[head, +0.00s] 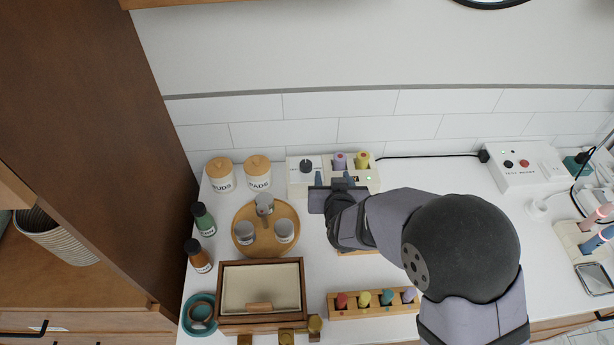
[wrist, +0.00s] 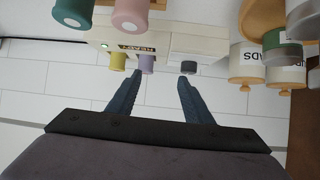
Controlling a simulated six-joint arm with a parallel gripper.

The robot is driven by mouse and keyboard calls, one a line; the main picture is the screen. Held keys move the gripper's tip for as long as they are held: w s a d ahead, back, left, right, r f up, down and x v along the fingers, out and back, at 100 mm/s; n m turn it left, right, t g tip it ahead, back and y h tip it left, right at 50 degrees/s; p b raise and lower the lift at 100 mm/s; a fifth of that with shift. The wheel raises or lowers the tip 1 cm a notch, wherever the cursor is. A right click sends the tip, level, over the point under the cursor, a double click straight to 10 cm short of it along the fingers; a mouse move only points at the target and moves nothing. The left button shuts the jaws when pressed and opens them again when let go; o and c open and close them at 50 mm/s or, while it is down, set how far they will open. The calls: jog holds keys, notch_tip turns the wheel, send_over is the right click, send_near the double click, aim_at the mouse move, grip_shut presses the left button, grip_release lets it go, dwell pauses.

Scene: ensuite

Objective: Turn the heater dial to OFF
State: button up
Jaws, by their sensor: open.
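The heater (head: 296,186) is a cream box against the tiled wall. Its dark round dial (head: 306,166) is on the left part of its top; the dial also shows in the wrist view (wrist: 189,67). The dial's pointer setting is too small to read. My gripper (head: 332,178) is open and empty over the heater's front, to the right of the dial. In the wrist view my gripper (wrist: 160,78) has its right finger pointing close to the dial, and I cannot tell whether it touches. The left finger points near the purple roller.
A purple roller (head: 340,161) and a yellow roller (head: 362,160) stand in the heater, right of the dial. Lidded jars (head: 220,176) stand left of it. A round wooden tray (head: 243,211) with cups is in front-left. Black cable runs right along the wall.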

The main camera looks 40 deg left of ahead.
jog(key=y, duration=0.1)
send_near(306, 166)
jog(key=a+f, duration=0.1)
jog(key=shift+n+t, duration=0.4)
jog(key=shift+p+x, duration=0.75)
jog(key=shift+x, duration=3.15)
jog(key=shift+w+d+r, duration=0.1)
jog(key=shift+w, duration=0.05)
jog(key=shift+c, duration=0.7)
jog(key=c, duration=0.9)
